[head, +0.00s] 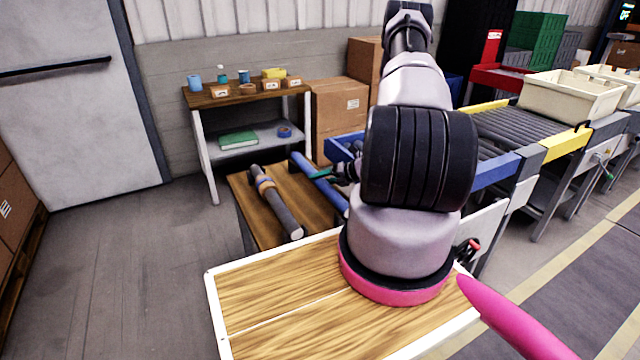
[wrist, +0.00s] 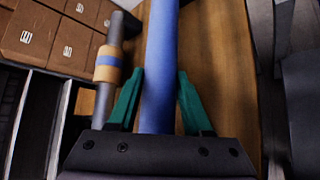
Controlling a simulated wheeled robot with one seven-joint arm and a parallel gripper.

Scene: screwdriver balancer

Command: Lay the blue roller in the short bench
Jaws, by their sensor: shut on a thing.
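The blue roller (head: 318,180) is a long blue cylinder over the low brown wooden bench (head: 246,199) in the head view. In the wrist view the blue roller (wrist: 160,65) runs up the middle between the teal fingers. My gripper (head: 328,173) is shut on the roller; in the wrist view my gripper (wrist: 158,95) has a finger on each side of it. I cannot tell whether the roller touches the bench top. My arm hides part of the bench's right side. I cannot tell which surface is called the short bench.
A grey roller (head: 285,214) with a tan and blue band lies on the brown bench, left of the blue one. A wooden top with a white rim (head: 214,306) fills the foreground. A shelf table (head: 222,101) with small items stands behind. A conveyor (head: 500,127) is on the right.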

